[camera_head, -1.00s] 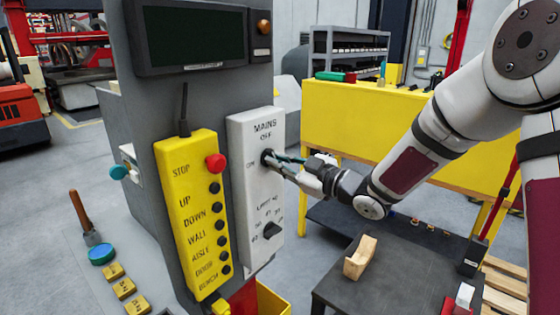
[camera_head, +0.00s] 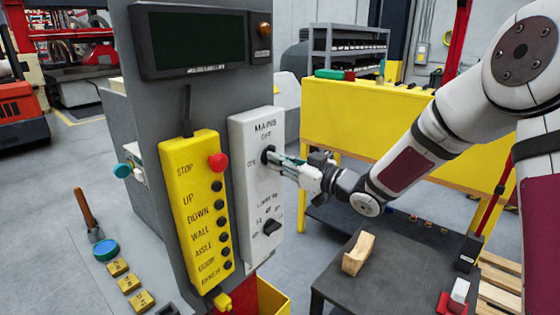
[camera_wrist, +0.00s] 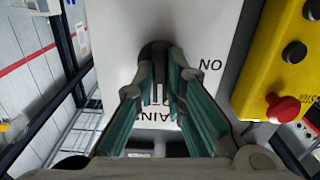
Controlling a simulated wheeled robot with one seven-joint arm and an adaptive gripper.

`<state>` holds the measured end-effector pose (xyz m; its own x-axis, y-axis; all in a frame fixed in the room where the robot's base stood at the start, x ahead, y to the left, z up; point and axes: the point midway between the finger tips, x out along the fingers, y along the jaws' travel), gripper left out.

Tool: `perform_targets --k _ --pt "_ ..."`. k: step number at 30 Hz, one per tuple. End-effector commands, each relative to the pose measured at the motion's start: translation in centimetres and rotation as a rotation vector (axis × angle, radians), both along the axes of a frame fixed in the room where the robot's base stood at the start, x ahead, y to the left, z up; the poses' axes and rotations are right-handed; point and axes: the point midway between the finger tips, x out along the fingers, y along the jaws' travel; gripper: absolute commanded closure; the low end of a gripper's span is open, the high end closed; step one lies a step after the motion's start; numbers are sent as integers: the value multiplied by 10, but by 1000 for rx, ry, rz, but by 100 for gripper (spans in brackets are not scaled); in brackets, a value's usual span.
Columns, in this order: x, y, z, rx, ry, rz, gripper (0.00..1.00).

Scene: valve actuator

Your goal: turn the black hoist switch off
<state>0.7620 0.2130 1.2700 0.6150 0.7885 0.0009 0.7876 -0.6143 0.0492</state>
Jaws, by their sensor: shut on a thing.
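The black switch (camera_head: 268,155) sits under the MAINS and OFF lettering on the upright light panel (camera_head: 240,135), with ON to its left. My gripper (camera_head: 276,159) reaches in from the right with its fingertips at the switch. In the wrist view the gripper (camera_wrist: 160,68) has its green-sided fingers closed around the black switch (camera_wrist: 153,49). The fingers partly cover the upside-down MAINS lettering below it, and ON shows inverted to the right. Which way the switch's pointer faces is hidden by the fingers.
A second black knob (camera_head: 271,228) is lower on the panel. A yellow pendant (camera_head: 190,200) with a red stop button (camera_head: 217,162) hangs close to its left. A dark table (camera_head: 385,280) with a wooden block (camera_head: 358,254) stands below my arm.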

Motion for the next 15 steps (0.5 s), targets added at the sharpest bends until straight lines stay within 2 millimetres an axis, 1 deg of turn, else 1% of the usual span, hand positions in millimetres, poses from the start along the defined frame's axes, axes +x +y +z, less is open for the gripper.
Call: perform_targets --k 7,8,9,10,11,15 --pt "0 0 -2 -3 4 0 100" --pt "0 0 -2 -3 4 0 86" --pt "0 0 -2 -3 4 0 77" --pt "0 0 -2 -3 3 0 70" --pt "0 0 -2 -3 3 0 68" --pt "0 0 -1 -2 2 0 68"
